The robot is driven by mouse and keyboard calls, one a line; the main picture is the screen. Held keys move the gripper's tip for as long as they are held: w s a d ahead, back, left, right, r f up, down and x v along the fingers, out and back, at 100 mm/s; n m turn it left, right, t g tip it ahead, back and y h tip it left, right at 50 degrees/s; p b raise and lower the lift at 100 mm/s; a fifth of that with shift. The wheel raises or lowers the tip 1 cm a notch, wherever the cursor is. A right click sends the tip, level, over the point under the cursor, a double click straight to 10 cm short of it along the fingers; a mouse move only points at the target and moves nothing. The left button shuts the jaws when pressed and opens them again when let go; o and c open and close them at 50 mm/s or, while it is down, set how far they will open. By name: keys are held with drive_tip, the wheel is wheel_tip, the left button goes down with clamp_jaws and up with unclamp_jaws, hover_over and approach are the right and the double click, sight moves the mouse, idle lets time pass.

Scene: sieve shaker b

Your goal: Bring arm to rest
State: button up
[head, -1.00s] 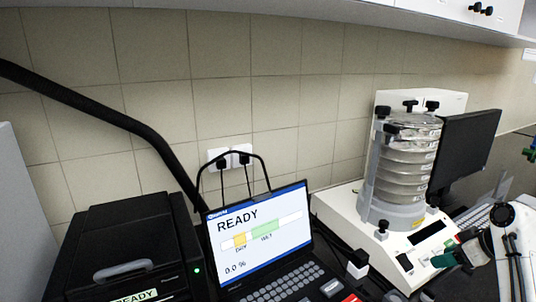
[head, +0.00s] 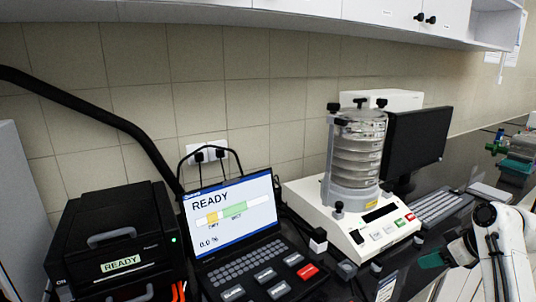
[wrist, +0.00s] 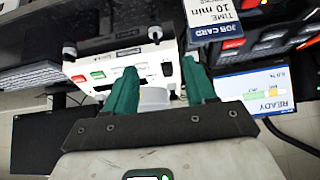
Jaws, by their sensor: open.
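My gripper (wrist: 160,92) shows in the wrist view with its two green fingers apart and nothing between them. In the head view my gripper (head: 432,260) is at the lower right, in front of the sieve shaker and apart from it; my white arm reaches in from the right edge. The sieve shaker (head: 355,165) stands on the bench with a stack of clear sieves clamped under a lid with black knobs. The shaker's front panel also shows in the wrist view (wrist: 115,72), beyond the fingers.
A laptop (head: 232,215) reading READY and a black machine (head: 115,235) labelled READY stand at the left. A dark monitor (head: 415,145) and keyboard (head: 440,208) are right of the shaker. A job card (wrist: 222,22) is close to the right finger in the wrist view.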

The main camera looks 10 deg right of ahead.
drive_tip(key=s+a+f+m+g, duration=0.2)
drive_tip(key=s+a+f+g, duration=0.1)
drive_tip(key=s+a+f, duration=1.3)
drive_tip(key=s+a+f+m+g+h, duration=0.1)
drive_tip(key=s+a+f, duration=0.1)
drive_tip(key=s, duration=0.8)
drive_tip(key=s+a+f+m+g+h, duration=0.1)
drive_tip(key=s+a, duration=0.4)
drive_tip(key=s, duration=0.6)
wheel_tip(320, 180, down, 2)
drive_tip(key=shift+s+f+m+g+h, duration=0.1)
drive_tip(key=shift+s+m+g+h, duration=0.25)
drive_tip(key=shift+g, duration=0.25)
